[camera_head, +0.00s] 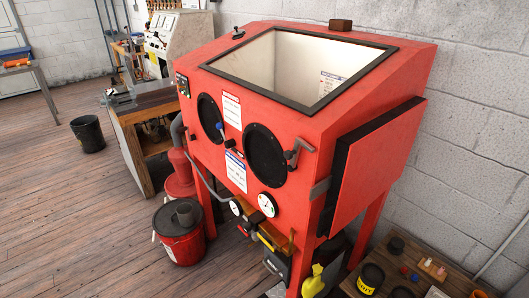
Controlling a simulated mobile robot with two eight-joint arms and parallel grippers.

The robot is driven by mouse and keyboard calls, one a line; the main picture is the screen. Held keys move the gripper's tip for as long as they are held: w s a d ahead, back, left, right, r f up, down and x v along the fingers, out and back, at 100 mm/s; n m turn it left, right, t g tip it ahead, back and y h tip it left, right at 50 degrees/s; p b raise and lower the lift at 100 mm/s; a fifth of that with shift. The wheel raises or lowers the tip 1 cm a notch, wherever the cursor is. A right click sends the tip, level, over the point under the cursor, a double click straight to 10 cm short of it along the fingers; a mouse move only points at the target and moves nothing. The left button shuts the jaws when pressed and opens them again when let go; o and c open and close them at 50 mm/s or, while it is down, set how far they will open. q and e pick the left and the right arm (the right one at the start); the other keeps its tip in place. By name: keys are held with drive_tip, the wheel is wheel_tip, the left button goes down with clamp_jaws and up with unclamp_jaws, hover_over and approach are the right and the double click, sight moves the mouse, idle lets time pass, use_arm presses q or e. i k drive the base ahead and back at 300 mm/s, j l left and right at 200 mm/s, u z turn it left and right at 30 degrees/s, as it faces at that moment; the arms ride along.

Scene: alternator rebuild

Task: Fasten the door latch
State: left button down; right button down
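A red blasting cabinet (316,120) stands in the middle of the head view. Its side door (382,158) is a red panel with a thick black edge on the right side. It lies along that side; I cannot tell whether it is fully flush. A grey metal strap (320,189), which looks like the latch, sits at the cabinet's front right corner beside the door's near edge. It is too small to tell if it is fastened. Neither gripper shows in this view.
A low wooden bench (408,262) with jars and small parts stands below the door at the lower right. A block wall (470,130) is close behind. Red buckets (180,246) stand at the cabinet's left. Wooden floor (75,210) is open at the left.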

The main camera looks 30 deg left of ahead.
sight(296, 161)
drive_tip(key=k+u, duration=0.1)
drive_tip(key=u, duration=0.85)
